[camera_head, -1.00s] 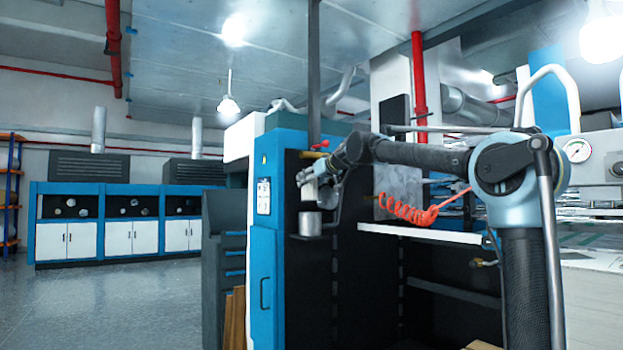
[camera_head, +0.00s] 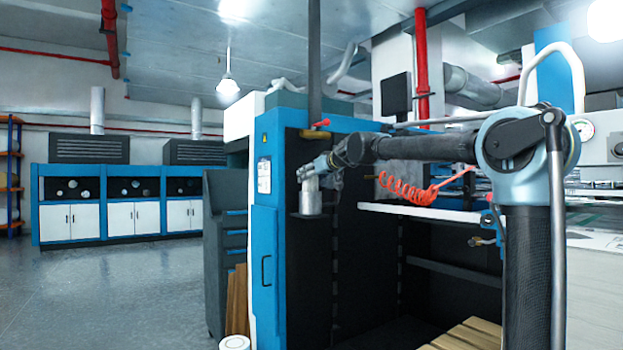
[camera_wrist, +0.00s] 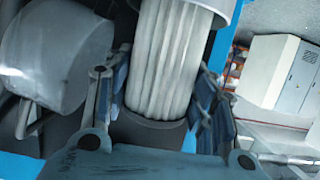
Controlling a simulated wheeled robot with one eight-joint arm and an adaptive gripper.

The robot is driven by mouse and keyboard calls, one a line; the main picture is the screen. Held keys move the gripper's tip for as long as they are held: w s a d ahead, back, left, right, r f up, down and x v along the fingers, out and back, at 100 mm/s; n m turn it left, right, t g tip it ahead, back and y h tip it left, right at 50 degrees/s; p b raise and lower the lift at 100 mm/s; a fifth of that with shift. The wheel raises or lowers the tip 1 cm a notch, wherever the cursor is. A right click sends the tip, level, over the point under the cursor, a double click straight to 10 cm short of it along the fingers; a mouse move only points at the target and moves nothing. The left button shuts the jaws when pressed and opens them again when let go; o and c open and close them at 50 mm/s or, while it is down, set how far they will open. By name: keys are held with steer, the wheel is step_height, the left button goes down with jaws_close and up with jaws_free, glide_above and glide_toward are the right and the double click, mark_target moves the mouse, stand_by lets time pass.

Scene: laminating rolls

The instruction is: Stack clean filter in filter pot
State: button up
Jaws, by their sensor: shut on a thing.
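The clean filter is a white pleated cylinder with a dark end cap; it fills the middle of the wrist view (camera_wrist: 168,60). My gripper (camera_wrist: 163,92) is shut on it near the dark cap, one finger on each side. In the head view my gripper (camera_head: 325,168) holds the pale filter (camera_head: 311,184) upright directly above the metal filter pot (camera_head: 310,204). The filter's lower end meets the pot's top there; how far it is inside is not clear. A pale rim crosses the filter's far end in the wrist view.
The pot stands on a small dark ledge beside the blue machine cabinet (camera_head: 265,265). A coiled orange hose (camera_head: 410,190) hangs to the right, above a white shelf edge. A rounded grey metal body is close on the left in the wrist view. Open floor lies left.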

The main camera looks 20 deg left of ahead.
steer(key=o, duration=1.2)
steer(key=shift+o, duration=0.2)
steer(key=shift+r, duration=3.5)
